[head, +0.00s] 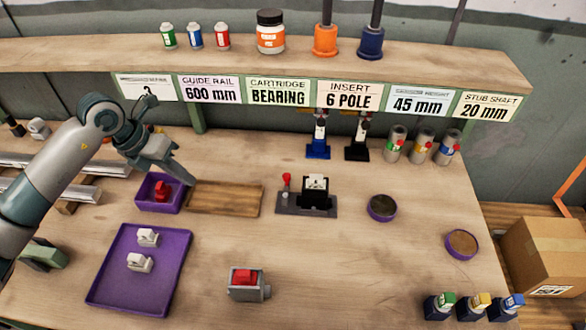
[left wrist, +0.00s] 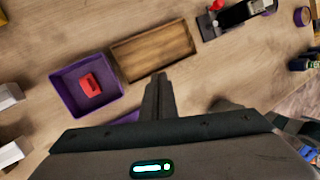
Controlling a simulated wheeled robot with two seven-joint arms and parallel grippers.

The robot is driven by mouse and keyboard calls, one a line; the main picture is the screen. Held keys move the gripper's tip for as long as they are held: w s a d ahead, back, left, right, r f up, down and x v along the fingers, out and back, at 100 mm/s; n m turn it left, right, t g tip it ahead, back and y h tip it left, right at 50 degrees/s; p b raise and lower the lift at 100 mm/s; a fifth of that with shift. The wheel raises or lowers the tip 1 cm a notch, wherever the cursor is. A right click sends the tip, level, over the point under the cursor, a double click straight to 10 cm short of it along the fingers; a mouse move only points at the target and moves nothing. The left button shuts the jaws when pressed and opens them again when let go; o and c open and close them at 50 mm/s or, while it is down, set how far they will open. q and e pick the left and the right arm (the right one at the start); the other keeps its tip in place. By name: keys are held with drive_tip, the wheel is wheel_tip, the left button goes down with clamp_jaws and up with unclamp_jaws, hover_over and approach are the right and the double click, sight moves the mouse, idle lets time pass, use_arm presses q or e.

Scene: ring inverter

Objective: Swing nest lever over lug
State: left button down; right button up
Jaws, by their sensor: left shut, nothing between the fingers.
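The nest (head: 318,196) is a black block on a dark grey base plate (head: 292,209) at the middle of the bench, with a white piece showing at its top. Its lever (head: 286,182) stands upright at the left of the block and has a red knob. In the left wrist view the red knob (left wrist: 217,5) and part of the nest (left wrist: 236,14) show at the top edge. The lug cannot be made out clearly. My left gripper (head: 190,180) is shut and empty, between the small purple bin and the wooden board, left of the nest. My right gripper is in neither view.
The small purple bin (head: 148,205) holds a red part. The brown wooden board (head: 222,212) lies between it and the nest. A purple tray (head: 112,288) with white parts is at front left, and a grey box with red top (head: 247,284) is in front. Round dishes (head: 382,208) stand right.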

use_arm(q)
drive_tip(key=w+d+n, duration=0.5)
drive_tip(key=d+n, duration=0.6)
drive_tip(key=d, duration=0.1)
wheel_tip(320, 180, up, 3)
drive_tip(key=n+g, duration=0.2)
drive_tip(key=n, duration=0.9)
hover_over(286, 189)
drive_tip(key=w+d, duration=0.2)
drive_tip(key=shift+s+d+r+n, duration=0.1)
drive_tip(key=shift+d+r+n, duration=0.05)
drive_tip(key=shift+d+n, duration=0.2)
drive_tip(key=p+x, duration=0.3)
drive_tip(key=x, duration=0.7)
drive_tip(key=a+p, duration=0.2)
drive_tip(key=a, duration=0.2)
drive_tip(key=shift+a, duration=0.2)
drive_tip(key=shift+f, duration=0.2)
